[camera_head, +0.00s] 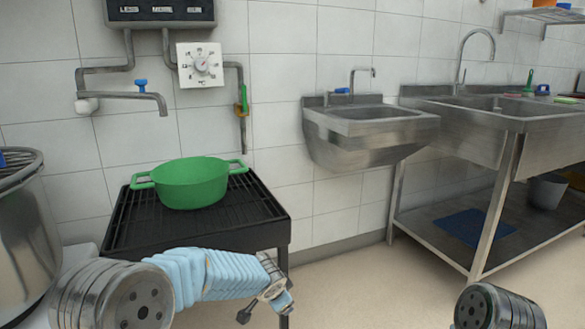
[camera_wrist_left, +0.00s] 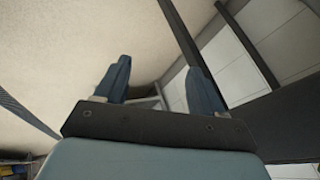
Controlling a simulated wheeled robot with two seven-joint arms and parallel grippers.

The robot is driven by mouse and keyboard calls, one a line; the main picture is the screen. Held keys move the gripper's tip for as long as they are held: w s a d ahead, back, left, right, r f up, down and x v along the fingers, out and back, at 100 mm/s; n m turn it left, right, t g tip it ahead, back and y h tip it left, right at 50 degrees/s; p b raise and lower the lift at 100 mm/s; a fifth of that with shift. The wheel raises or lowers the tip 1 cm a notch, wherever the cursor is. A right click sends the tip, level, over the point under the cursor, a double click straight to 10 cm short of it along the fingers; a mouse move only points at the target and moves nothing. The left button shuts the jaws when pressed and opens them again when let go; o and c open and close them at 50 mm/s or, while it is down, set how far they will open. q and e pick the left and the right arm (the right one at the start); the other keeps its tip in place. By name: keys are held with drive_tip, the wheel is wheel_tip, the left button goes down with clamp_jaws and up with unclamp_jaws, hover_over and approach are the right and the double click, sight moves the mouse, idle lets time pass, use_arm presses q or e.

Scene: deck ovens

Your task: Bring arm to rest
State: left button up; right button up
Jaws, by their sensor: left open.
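My left arm comes in from the left in a light blue sleeve. Its gripper (camera_head: 265,311) is low in the head view, in front of the black slatted stand's right front leg. In the left wrist view the two blue fingers of the left gripper (camera_wrist_left: 159,64) are spread apart with nothing between them. A round metal end of my right arm shows at the bottom right of the head view; the right gripper is out of frame.
A green two-handled pot (camera_head: 192,184) sits on the black slatted stand (camera_head: 243,205). A metal vessel (camera_head: 22,235) stands at the left edge. A wall sink (camera_head: 365,130) and a steel sink table (camera_head: 515,125) are to the right. Open floor (camera_head: 375,285) lies right of the stand.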

use_arm(q)
drive_tip(key=s+a+f+n+g+h+p, duration=0.1)
drive_tip(key=s+a+f+n+g+p, duration=0.15)
drive_tip(key=s+f, duration=0.7)
drive_tip(key=s+a+f+n+g, duration=0.1)
drive_tip(key=s+a+f+n, duration=0.1)
drive_tip(key=s, duration=0.5)
drive_tip(key=s+a+f+n+g+h+p, duration=0.1)
drive_tip(key=s+f+n, duration=0.4)
drive_tip(key=s, duration=0.3)
drive_tip(key=s+a+f+n+g+h+p, duration=0.1)
drive_tip(key=s+a+f+n, duration=0.1)
drive_tip(key=s, duration=0.5)
wheel_tip(320, 180, down, 3)
drive_tip(key=shift+s+a+r+n, duration=0.15)
drive_tip(key=shift+a+n, duration=0.2)
drive_tip(key=shift+n, duration=0.4)
